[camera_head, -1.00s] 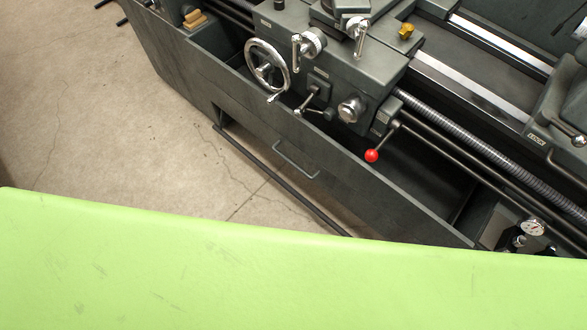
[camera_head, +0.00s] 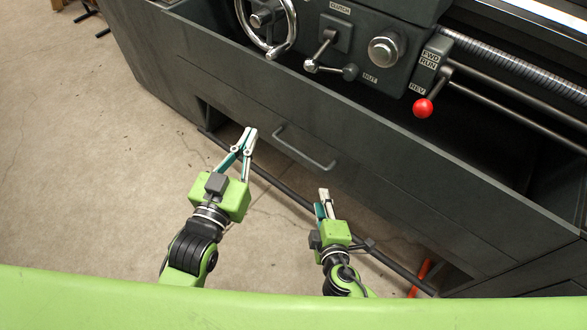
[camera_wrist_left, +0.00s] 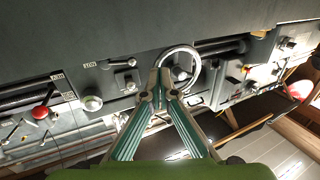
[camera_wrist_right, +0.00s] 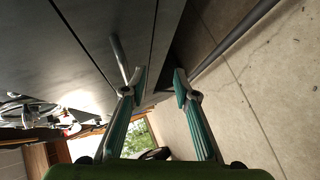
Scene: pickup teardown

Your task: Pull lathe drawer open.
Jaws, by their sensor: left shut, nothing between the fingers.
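The lathe drawer (camera_head: 350,182) is a dark grey front panel low on the lathe, flush with the panels around it. Its grey bar handle (camera_head: 304,150) also shows in the right wrist view (camera_wrist_right: 119,58). My left gripper (camera_head: 250,133) is shut and empty, left of the handle and apart from it. In the left wrist view its fingertips (camera_wrist_left: 160,73) meet. My right gripper (camera_head: 323,193) is below the handle. In the right wrist view its fingers (camera_wrist_right: 160,76) are apart and empty. The handle's end is close to the left finger there; I cannot tell whether they touch.
The lathe's chip tray wall (camera_head: 400,140) runs above the drawer. The handwheel (camera_head: 266,20) and red-knobbed lever (camera_head: 423,108) are higher up. A dark foot bar (camera_head: 285,190) runs along the lathe's base. Concrete floor (camera_head: 90,180) is clear at left.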

